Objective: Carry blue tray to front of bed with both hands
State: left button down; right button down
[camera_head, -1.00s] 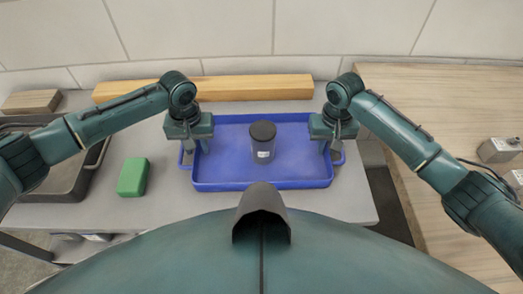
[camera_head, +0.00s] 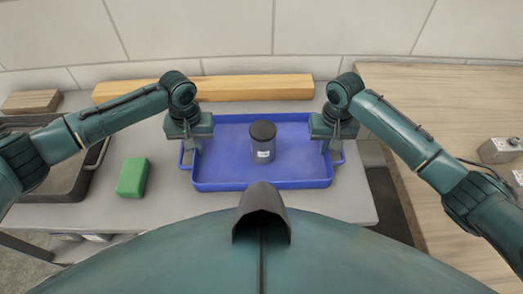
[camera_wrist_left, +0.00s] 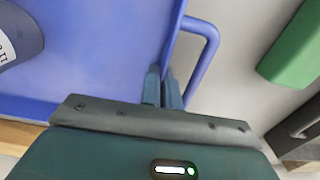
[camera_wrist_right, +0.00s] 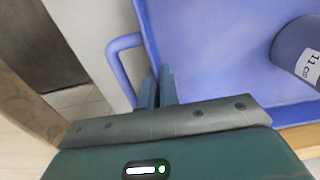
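The blue tray (camera_head: 225,178) lies flat on the grey counter, with a handle loop on its left and right ends. A dark grey canister (camera_head: 262,143) with a black lid and white label stands in it. My left gripper (camera_head: 193,146) is pointed down at the left end, its fingers close together on the end wall beside the handle; the left wrist view shows this pinch (camera_wrist_left: 163,88). My right gripper (camera_head: 332,146) grips the right end wall likewise, and its fingers show in the right wrist view (camera_wrist_right: 158,88). Both handles stay outside the fingers.
A long wooden beam (camera_head: 240,88) lies behind the tray along the tiled wall. A wooden surface (camera_head: 440,110) adjoins on the right, beyond a dark gap (camera_head: 388,200).

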pick_arm(q)
jog(key=shift+w+r, duration=0.1)
jog(key=shift+r, duration=0.15)
pick_arm(e)
jog(key=shift+w+r, duration=0.1)
jog(key=shift+r, duration=0.15)
